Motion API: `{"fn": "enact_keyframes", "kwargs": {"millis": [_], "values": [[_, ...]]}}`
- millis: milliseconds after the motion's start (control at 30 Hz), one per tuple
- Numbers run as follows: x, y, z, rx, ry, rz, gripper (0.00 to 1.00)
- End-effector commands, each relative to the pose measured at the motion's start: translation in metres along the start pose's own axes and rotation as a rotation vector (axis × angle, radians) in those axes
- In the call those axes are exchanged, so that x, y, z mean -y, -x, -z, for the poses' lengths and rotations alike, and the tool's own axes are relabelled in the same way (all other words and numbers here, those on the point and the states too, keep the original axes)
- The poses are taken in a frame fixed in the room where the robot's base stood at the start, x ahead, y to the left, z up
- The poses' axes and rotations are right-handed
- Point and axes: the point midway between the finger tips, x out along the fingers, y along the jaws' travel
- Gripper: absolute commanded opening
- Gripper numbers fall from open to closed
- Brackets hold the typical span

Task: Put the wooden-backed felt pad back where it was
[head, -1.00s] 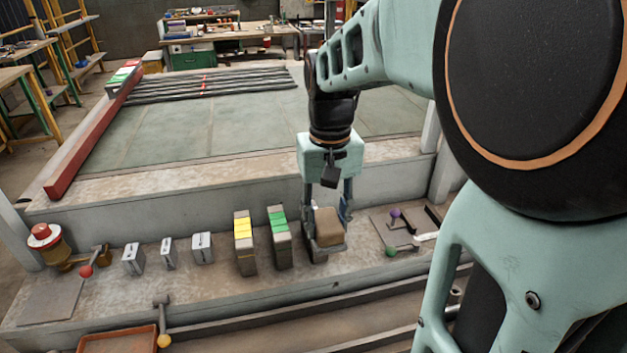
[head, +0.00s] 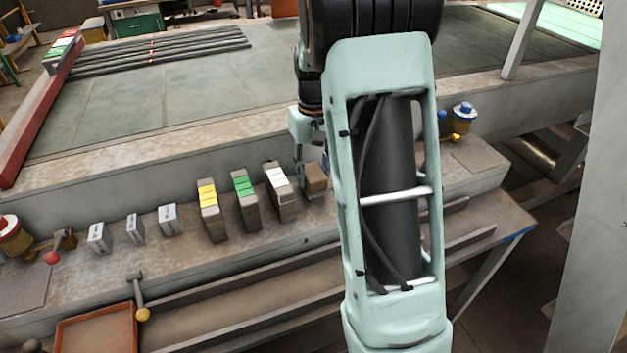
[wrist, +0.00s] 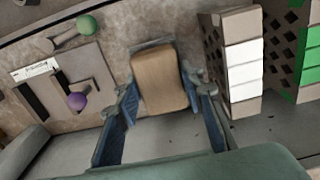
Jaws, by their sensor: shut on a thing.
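The felt pad (head: 316,177) shows as a tan-brown, wood-coloured block between the fingers of my gripper (head: 312,168), partly hidden by my arm in the head view. In the wrist view, my gripper (wrist: 163,95) has its blue fingers on both sides of the pad (wrist: 159,80), shut on it. The pad is just right of the white-striped brick in the head view, over the ledge. I cannot tell whether its underside touches the ledge. Its felt side is not clearly visible.
White-striped (head: 281,190), green-striped (head: 245,200) and yellow-striped (head: 211,210) bricks stand in a row on the ledge (head: 180,248). Small grey blocks (head: 134,229) stand further left. In the wrist view, a plate with green (wrist: 86,25) and purple (wrist: 77,101) knobs lies left of the pad.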

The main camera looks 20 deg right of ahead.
Motion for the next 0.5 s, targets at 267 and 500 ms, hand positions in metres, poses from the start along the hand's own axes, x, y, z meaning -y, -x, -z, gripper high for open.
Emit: {"fn": "enact_keyframes", "kwargs": {"millis": [267,500], "values": [[-0.002,-0.034,0.002,0.002,0.001,0.0,0.13],[-0.002,-0.035,0.003,0.0,0.0,0.0,0.13]]}}
